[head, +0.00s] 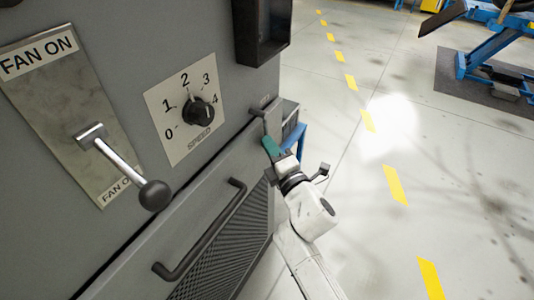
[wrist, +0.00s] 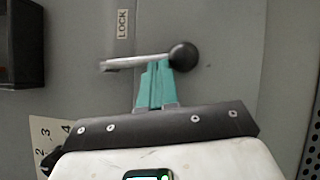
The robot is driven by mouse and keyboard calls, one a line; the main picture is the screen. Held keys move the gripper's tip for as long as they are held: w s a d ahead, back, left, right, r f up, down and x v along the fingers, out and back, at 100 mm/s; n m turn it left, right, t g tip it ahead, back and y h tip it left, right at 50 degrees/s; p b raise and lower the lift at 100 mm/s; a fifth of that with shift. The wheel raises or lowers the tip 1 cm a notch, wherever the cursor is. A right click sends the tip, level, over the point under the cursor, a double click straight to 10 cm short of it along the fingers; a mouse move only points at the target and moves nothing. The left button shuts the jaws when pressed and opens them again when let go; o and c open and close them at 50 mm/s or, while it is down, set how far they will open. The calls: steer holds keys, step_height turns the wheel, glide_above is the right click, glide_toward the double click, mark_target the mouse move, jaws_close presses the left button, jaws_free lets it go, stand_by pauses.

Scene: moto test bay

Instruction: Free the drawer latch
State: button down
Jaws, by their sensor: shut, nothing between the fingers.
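The drawer latch is a short metal lever (wrist: 128,62) with a black ball knob (wrist: 183,56) in the wrist view. It lies roughly level across that picture, with a LOCK label (wrist: 123,23) above it. My gripper (wrist: 157,66) has its teal fingers shut with nothing between them. Their tips are at the lever, just left of the ball, and overlap it in the picture; I cannot tell whether they touch. In the head view my gripper (head: 269,140) is at the latch (head: 257,113), near the drawer front's (head: 215,195) upper right corner.
The drawer has a dark bar handle (head: 205,235). Left on the cabinet are a FAN ON lever with a ball (head: 154,195) and a SPEED knob (head: 200,112). A black box (head: 262,30) juts out above the latch.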

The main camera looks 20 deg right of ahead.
steer(key=w+d+n+t+y+b, duration=0.1)
steer(key=n+b, duration=0.1)
steer(key=b, duration=0.2)
steer(key=w+d+n+t+y+b, duration=0.1)
steer(key=n+b, duration=0.2)
steer(key=b, duration=0.2)
steer(key=w+d+n+t+y+b, duration=0.1)
steer(key=d+n+b, duration=0.1)
steer(key=n+b, duration=0.1)
steer(key=shift+f+y+b, duration=0.25)
steer(key=shift+y+b, duration=0.15)
steer(key=shift+b, duration=0.45)
steer(key=n+y+b, duration=0.1)
steer(key=n+b, duration=0.1)
steer(key=d+r+n+y+b, duration=0.1)
steer(key=b, duration=0.1)
steer(key=w+n+y+b, duration=0.1)
steer(key=n+b, duration=0.1)
steer(key=shift+d+r+n, duration=0.25)
steer(key=shift+d+n, duration=0.05)
steer(key=shift+w+d+r+n+y+b, duration=0.2)
steer(key=shift+r+n+y+b, duration=0.2)
steer(key=shift+n+y+b, duration=0.15)
steer(key=shift+w+d+r+n+y+b, duration=0.1)
steer(key=shift+d+r+n+y+b, duration=0.05)
steer(key=shift+r+n+y+b, duration=0.4)
steer(key=shift+w+d+r+n+y+b, duration=0.1)
steer(key=shift+d+r+n+y+b, duration=0.25)
steer(key=shift+n, duration=0.35)
steer(key=shift+a, duration=0.15)
